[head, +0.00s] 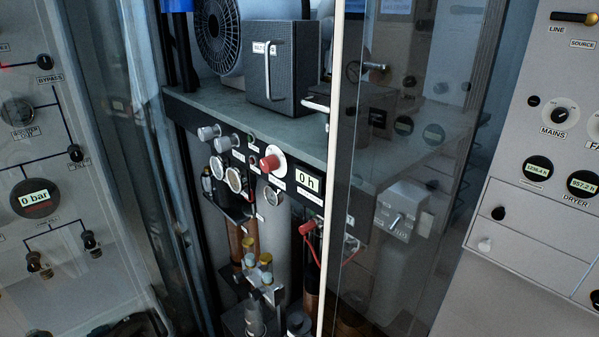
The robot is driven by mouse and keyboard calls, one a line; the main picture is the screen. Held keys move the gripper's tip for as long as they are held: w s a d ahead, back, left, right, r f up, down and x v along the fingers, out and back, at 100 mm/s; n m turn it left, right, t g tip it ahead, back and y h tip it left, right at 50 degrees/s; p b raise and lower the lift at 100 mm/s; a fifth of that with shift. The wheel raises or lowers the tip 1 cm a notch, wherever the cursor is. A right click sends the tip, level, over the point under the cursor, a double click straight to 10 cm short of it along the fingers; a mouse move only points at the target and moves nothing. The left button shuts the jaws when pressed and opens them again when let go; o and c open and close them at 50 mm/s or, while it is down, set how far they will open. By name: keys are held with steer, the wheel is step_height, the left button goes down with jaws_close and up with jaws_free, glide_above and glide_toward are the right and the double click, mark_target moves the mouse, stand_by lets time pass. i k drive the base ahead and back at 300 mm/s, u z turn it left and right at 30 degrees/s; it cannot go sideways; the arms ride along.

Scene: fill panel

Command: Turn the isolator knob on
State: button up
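A red knob (269,163) on a round white plate sits on the dark front panel (235,148) below the grey-green shelf. It looks like the isolator knob, but its label is too small to read. Its setting cannot be told from here. A second red fitting (308,227) with red leads sits lower right. My gripper is not in view.
An open-looking gap shows the cabinet inside. A pale vertical edge (331,180) borders a see-through glass panel (385,240) on the right. A display reading "0 h" (308,181) and several gauges surround the knob. Grey panels stand at left (55,120) and right (560,80).

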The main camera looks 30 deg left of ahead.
mark_target(268, 163)
steer(key=z, duration=0.05)
steer(key=k, duration=1.6)
steer(key=u, duration=0.75)
steer(key=i, duration=0.95)
steer(key=u, duration=0.05)
